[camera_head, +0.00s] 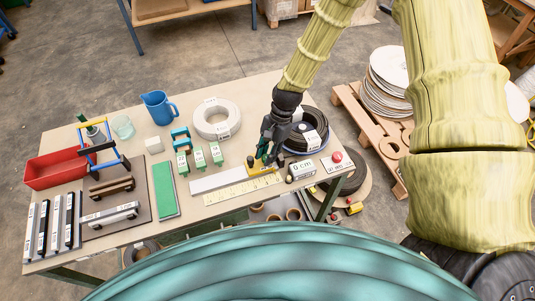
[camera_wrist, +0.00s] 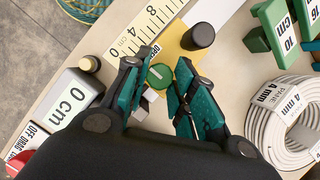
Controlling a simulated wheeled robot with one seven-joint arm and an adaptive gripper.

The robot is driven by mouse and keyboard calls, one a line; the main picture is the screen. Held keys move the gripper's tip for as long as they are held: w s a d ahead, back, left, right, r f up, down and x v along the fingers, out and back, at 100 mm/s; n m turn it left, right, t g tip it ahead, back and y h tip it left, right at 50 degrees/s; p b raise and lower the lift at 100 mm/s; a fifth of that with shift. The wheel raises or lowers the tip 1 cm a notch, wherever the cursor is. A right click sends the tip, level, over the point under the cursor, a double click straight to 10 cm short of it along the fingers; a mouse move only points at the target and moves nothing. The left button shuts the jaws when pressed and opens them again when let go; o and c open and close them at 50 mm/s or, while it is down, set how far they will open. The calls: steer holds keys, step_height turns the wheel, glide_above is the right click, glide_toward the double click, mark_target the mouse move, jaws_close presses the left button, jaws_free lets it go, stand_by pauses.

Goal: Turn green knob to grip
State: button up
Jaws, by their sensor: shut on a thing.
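The green knob (camera_wrist: 160,76) is a round cap with a pale line across its top, in the wrist view. It sits beside a yellow plate (camera_wrist: 180,48). My gripper (camera_wrist: 157,68) has its teal fingers on either side of the knob and is shut on it. In the head view my gripper (camera_head: 263,156) is down at the yellow plate (camera_head: 259,173), hiding the knob. A box reading "0 cm" (camera_wrist: 72,98) stands left of the gripper in the wrist view.
A black cylinder (camera_wrist: 199,36) stands close to the right finger. A brass-coloured knob (camera_wrist: 89,63) is near the display box. A red button (camera_head: 337,157) is at the table's right edge. A black coil (camera_head: 307,132) and white coil (camera_head: 216,119) lie behind the gripper.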

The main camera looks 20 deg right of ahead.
steer(key=n, duration=0.2)
steer(key=n+g+h, duration=0.1)
steer(key=n, duration=0.2)
steer(key=shift+w+a+n+h+b, duration=0.1)
steer(key=shift+n+h+b, duration=0.2)
steer(key=shift+g, duration=0.3)
steer(key=o, duration=1)
steer(key=shift+r, duration=0.1)
steer(key=shift+v, duration=3.95)
